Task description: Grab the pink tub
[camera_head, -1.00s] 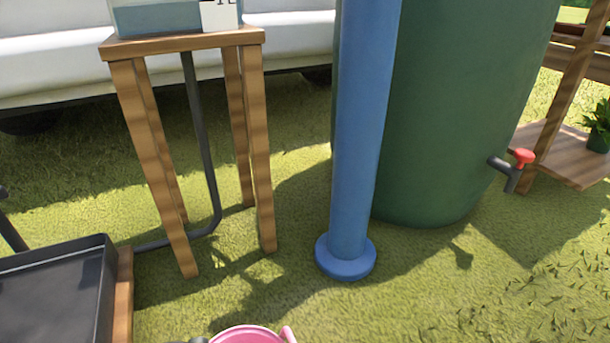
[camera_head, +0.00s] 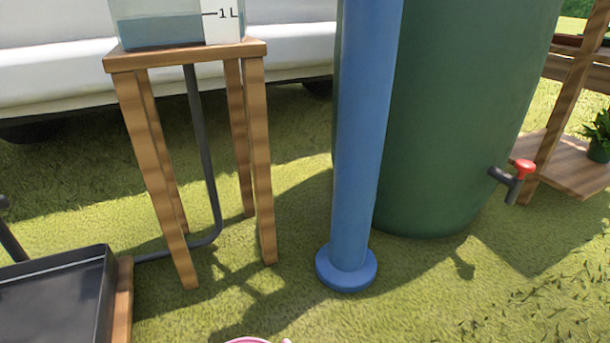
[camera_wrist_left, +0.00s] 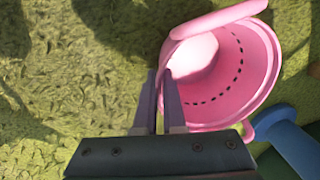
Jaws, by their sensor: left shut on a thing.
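The pink tub (camera_wrist_left: 252,75) fills the upper right of the left wrist view, with its open mouth, a row of dark marks inside and lugs on its rim. Only a sliver of the tub (camera_head: 250,340) shows at the bottom edge of the head view. My left gripper (camera_wrist_left: 162,85) has its two dark fingers close together at the tub's near left wall, shut on it. The exact grip between the fingertips is hard to see. My left gripper is not visible in the head view. My right gripper is in neither view.
A blue post (camera_head: 358,150) with a round foot stands before a green barrel (camera_head: 450,120) with a red-handled tap (camera_head: 520,170). A wooden stand (camera_head: 185,55) holds a water tank (camera_head: 160,25). A black tray (camera_head: 55,295) is at lower left. Grass lies between.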

